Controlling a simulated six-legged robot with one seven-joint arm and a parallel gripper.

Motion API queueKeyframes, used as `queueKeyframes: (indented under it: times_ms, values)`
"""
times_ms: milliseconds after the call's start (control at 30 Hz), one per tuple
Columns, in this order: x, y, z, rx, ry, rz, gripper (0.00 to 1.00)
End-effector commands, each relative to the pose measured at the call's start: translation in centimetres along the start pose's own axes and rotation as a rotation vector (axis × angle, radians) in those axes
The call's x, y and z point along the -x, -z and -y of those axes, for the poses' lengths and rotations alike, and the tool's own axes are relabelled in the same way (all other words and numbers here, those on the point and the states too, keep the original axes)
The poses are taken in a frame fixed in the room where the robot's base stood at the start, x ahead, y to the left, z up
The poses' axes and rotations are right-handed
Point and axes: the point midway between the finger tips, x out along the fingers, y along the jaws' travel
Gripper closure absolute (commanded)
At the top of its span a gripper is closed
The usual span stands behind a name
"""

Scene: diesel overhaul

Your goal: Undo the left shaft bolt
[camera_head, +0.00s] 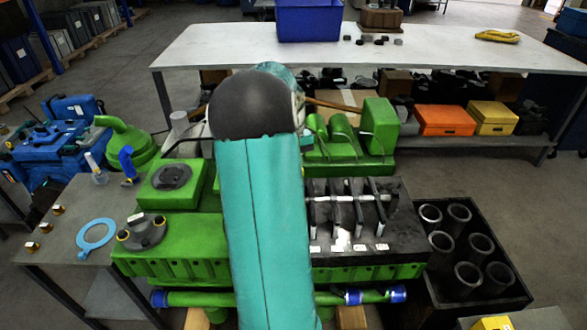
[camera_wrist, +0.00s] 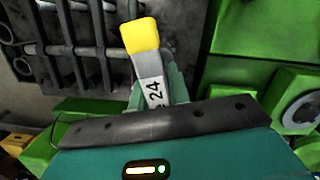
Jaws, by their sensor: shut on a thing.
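In the wrist view my gripper (camera_wrist: 165,94) is shut on a grey tool marked 24 (camera_wrist: 152,78) with a yellow end. The yellow end points away from my gripper, up in the picture. The tool lies near a grey shaft with dark rocker arms (camera_wrist: 88,50) at upper left; I cannot tell whether it touches anything. In the head view a bright rocker shaft (camera_head: 345,199) runs across the dark cylinder head (camera_head: 405,225) on the green engine (camera_head: 185,262). My teal arm covers the shaft's left side, and my gripper is hidden there. I cannot make out the left shaft bolt.
A grey side table (camera_head: 62,205) holds a blue ring (camera_head: 81,240) and small brass pieces. A dark crate (camera_head: 510,299) of metal cylinders stands at right. A long white bench (camera_head: 220,50) behind carries a blue bin (camera_head: 309,20). Open floor shows beyond the crate.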

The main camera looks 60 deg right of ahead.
Motion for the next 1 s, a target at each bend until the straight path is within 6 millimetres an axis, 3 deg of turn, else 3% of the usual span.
queueKeyframes:
  times_ms: [100,267,1000]
  values:
    - [1.05,-0.14,-0.04,-0.001,-0.001,-0.003,1.00]
    - [1.12,-0.14,-0.04,-0.026,0.003,-0.002,1.00]
    - [1.16,0.07,0.03,-0.653,0.100,-0.002,1.00]
